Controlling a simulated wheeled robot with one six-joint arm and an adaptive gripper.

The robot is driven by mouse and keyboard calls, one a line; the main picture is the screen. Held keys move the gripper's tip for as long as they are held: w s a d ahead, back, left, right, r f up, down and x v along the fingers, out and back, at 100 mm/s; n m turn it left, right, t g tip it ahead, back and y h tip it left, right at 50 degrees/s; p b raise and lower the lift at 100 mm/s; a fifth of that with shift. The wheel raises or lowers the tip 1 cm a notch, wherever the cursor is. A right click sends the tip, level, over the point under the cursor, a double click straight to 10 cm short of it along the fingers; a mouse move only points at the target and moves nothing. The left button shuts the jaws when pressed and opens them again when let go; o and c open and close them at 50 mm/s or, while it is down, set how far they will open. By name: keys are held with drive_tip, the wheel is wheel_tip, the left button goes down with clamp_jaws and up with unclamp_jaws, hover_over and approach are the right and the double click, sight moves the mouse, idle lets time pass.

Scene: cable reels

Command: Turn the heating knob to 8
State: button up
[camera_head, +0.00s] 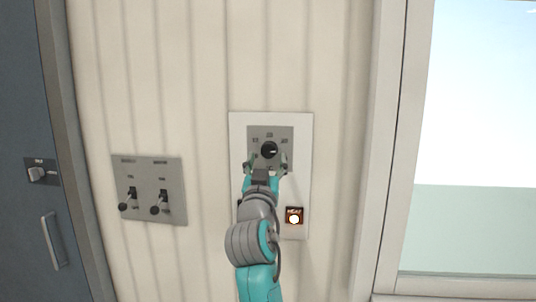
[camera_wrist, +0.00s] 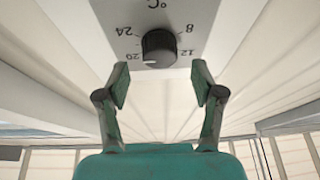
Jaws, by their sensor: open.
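The black round heating knob (camera_head: 269,149) sits on a grey dial plate (camera_head: 285,132) on a white wall panel. The wrist view shows the knob (camera_wrist: 159,46) upside down, with the printed numbers 24, 20, 12 and 8 and a °C sign around it. A white mark on the knob's edge lies by the 20. My gripper (camera_head: 267,166) is open just below and in front of the knob. In the wrist view my gripper's two fingers (camera_wrist: 160,86) stand apart on either side of the knob's line, not touching it.
A lit button marked HEAT (camera_head: 294,216) is lower on the panel, right of my arm. A grey plate with two toggle switches (camera_head: 148,190) is to the left. A blue door (camera_head: 35,110) is at far left and a window (camera_head: 480,150) at right.

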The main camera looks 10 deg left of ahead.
sight(268, 151)
drive_tip(key=shift+x, duration=1.75)
drive_tip(key=c, duration=1.1)
